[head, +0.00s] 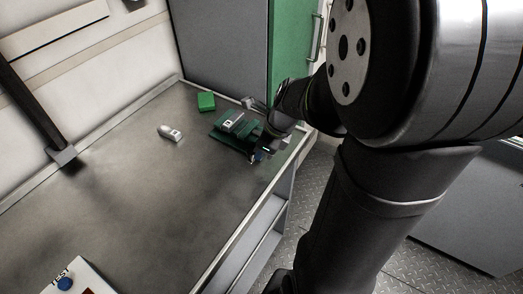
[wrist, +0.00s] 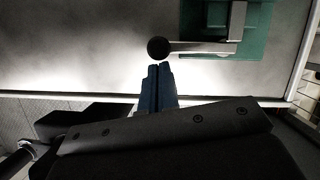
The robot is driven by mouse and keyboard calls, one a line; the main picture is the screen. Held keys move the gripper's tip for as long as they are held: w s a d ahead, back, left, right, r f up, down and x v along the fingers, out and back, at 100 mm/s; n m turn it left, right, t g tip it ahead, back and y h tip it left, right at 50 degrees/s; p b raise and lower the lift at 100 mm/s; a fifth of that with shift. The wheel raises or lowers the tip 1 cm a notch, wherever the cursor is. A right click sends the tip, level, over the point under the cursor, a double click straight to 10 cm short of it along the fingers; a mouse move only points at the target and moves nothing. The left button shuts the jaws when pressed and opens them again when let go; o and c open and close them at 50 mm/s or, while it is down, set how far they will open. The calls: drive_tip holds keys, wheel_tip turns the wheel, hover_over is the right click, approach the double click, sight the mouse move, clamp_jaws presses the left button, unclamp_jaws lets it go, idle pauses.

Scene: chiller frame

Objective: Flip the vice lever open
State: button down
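The green vice (head: 228,122) sits on the metal bench near its front right edge. In the wrist view the vice (wrist: 262,38) is at the top right. Its lever (wrist: 200,47) reaches left from the vice body and ends in a dark round knob (wrist: 158,47). My gripper (wrist: 159,68) has its blue fingers together with nothing between them. The fingertips are just below the knob in the wrist view; whether they touch it I cannot tell. In the head view my gripper (head: 257,156) is small at the vice's front side, and my arm hides part of that area.
A green block (head: 206,102) and a small white device (head: 170,133) lie on the bench (head: 150,200). A panel with a blue button (head: 65,284) is at the lower left. A grey and green cabinet (head: 225,50) stands behind the vice. The bench middle is clear.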

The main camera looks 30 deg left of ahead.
drive_tip(key=d, duration=0.4)
drive_tip(key=shift+w+r, duration=0.15)
drive_tip(key=shift+w, duration=0.2)
drive_tip(key=v, duration=1)
drive_tip(key=shift+s, duration=0.2)
drive_tip(key=x, duration=1)
drive_tip(key=shift+a, duration=0.25)
drive_tip(key=shift+w+a, duration=0.15)
drive_tip(key=shift+w, duration=0.15)
drive_tip(key=n, duration=0.2)
drive_tip(key=w+n+g, duration=0.1)
drive_tip(key=shift+w+n, duration=0.2)
drive_tip(key=shift+n, duration=0.2)
drive_tip(key=shift+w+d+n+g+h, duration=0.4)
drive_tip(key=shift+w+d+n+h, duration=0.15)
drive_tip(key=shift+n, duration=0.45)
